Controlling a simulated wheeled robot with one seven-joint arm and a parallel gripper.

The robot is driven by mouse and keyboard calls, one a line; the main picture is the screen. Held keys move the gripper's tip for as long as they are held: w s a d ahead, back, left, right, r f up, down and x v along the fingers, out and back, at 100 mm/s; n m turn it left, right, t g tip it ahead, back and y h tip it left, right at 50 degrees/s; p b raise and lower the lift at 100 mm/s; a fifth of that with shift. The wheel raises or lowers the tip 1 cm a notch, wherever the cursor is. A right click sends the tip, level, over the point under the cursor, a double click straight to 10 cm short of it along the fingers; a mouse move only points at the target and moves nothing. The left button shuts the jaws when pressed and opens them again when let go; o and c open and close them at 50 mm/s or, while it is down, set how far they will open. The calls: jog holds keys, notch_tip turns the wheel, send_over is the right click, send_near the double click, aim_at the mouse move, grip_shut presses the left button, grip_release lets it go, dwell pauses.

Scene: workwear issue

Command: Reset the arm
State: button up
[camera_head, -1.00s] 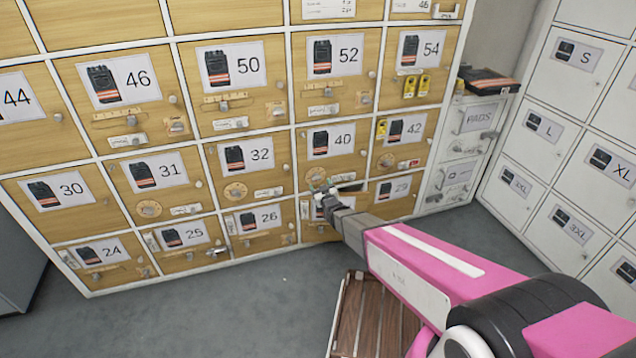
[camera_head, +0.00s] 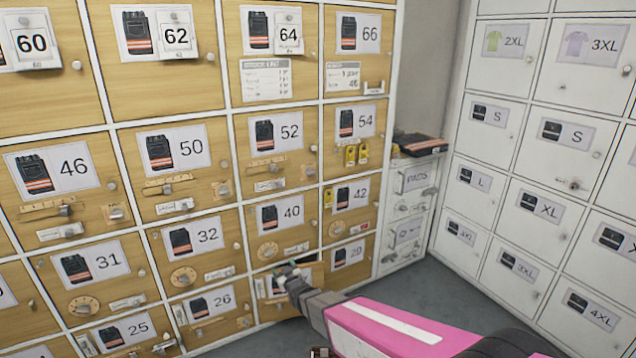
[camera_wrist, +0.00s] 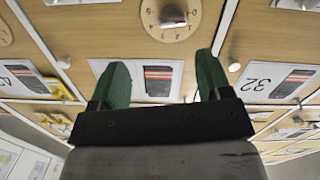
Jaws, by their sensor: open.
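My gripper (camera_head: 285,275) is in front of the wooden locker wall, low in the head view, by the door below number 40 and left of door 29. In the wrist view its two green fingers (camera_wrist: 159,85) stand wide apart with nothing between them. A door label with a picture of dark trousers (camera_wrist: 148,80) shows behind that gap. My pink and grey arm reaches in from the lower right. Whether the fingertips touch the door cannot be told.
Wooden lockers (camera_head: 190,152) with numbered labels, knobs and latches fill the left and middle. A white drawer unit (camera_head: 412,180) with folded workwear (camera_head: 420,144) on top stands in the corner. White lockers (camera_head: 540,207) line the right. Grey floor (camera_head: 425,290) is clear between them.

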jog(key=d+r+m+g+h, duration=0.1)
jog(key=d+m+g+h, duration=0.15)
jog(key=d, duration=0.75)
jog(key=d+r+m+g+h, duration=0.2)
jog(key=d+g+h, duration=0.15)
jog(key=d, duration=0.65)
jog(key=s+d+r+m+g+h, duration=0.1)
jog(key=s+d+r+m+g, duration=0.1)
jog(key=s+d, duration=0.6)
jog(key=s+d+r+m+g+h, duration=0.1)
jog(key=s+d+r+g, duration=0.3)
jog(key=s+d+g, duration=0.2)
jog(key=s+d, duration=0.2)
jog(key=d, duration=0.1)
jog(key=shift+s+d+r+m+g+h, duration=0.25)
jog(key=shift+d+r+m+g+h, duration=0.05)
jog(key=shift+m+g, duration=0.1)
